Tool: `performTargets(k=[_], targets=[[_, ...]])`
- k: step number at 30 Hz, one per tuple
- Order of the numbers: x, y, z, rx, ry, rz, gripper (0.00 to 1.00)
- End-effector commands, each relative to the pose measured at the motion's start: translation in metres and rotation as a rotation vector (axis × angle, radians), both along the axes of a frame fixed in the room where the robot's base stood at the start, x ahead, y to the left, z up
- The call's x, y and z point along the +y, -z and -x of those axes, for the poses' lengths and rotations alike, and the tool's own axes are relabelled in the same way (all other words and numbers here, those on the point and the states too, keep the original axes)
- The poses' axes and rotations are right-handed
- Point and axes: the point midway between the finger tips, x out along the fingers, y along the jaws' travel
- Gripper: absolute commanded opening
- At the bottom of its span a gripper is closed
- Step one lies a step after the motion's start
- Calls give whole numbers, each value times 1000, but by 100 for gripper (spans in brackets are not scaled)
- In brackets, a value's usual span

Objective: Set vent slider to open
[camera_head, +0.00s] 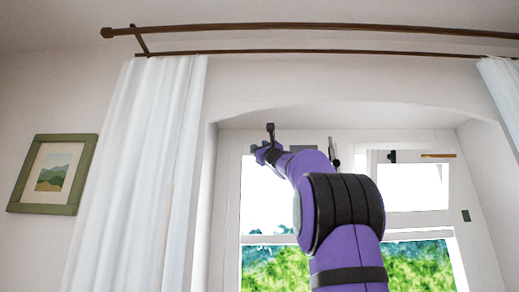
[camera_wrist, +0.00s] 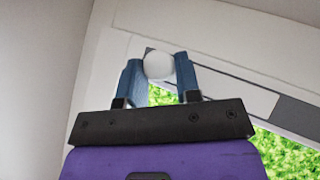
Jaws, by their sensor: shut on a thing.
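My gripper (camera_wrist: 158,72) has its two blue fingers on either side of a round white knob (camera_wrist: 159,64) and is shut on it. The knob sits at the upper left end of a narrow light strip with a dark grey section (camera_wrist: 298,114), which appears to be the vent slider on the window frame. In the head view my gripper (camera_head: 266,152) is at the top left of the window, small and partly hidden by my purple arm. The knob cannot be made out there. The slider's exact setting cannot be told.
The window (camera_head: 427,222) is set in a white recess, with greenery outside. A white curtain (camera_head: 135,180) hangs left of the recess and another (camera_head: 502,95) at the right edge. Wooden rods (camera_head: 320,29) run above. A green-framed picture (camera_head: 53,174) hangs on the left wall.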

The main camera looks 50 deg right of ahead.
Motion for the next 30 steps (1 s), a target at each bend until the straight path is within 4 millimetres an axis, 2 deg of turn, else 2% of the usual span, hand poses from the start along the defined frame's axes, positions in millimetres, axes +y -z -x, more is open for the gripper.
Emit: performTargets(k=[9, 12, 23, 24, 25, 30], targets=[[-51, 1, 58, 1, 7, -1, 0], [-60, 1, 69, 1, 5, 0, 0], [-66, 1, 76, 2, 4, -2, 0], [-66, 1, 76, 2, 5, -3, 33], [-66, 1, 76, 2, 5, -2, 40], [-66, 1, 76, 2, 4, -2, 42]])
